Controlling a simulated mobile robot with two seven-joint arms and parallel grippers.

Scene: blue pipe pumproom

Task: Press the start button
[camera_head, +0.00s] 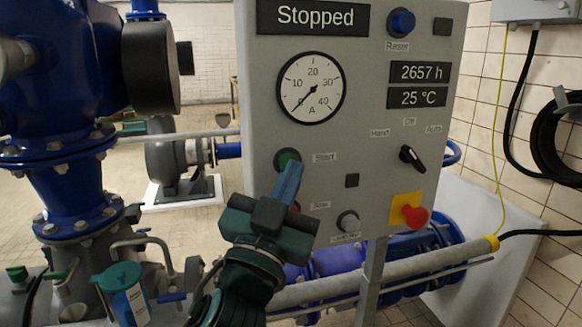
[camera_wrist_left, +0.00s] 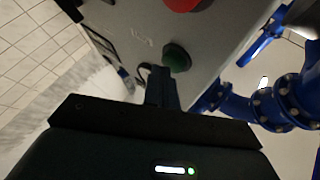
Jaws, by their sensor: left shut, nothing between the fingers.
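The start button (camera_head: 287,159) is a green round button in a dark ring on the grey control panel (camera_head: 350,100), left of the label "Start". It also shows as a green knob in the left wrist view (camera_wrist_left: 177,57). My left gripper (camera_head: 291,168) is shut and empty. Its blue fingertips overlap the lower right of the button in the head view. In the left wrist view the fingers (camera_wrist_left: 161,76) end just below and left of the button. I cannot tell whether they touch it. The display (camera_head: 315,16) reads "Stopped". My right gripper is not in view.
A red emergency button (camera_head: 414,216) on a yellow plate, a black selector switch (camera_head: 411,157) and a blue Reset button (camera_head: 402,21) are on the same panel. A red button partly shows behind my fingers. Blue pipework (camera_head: 65,195) stands close on the left.

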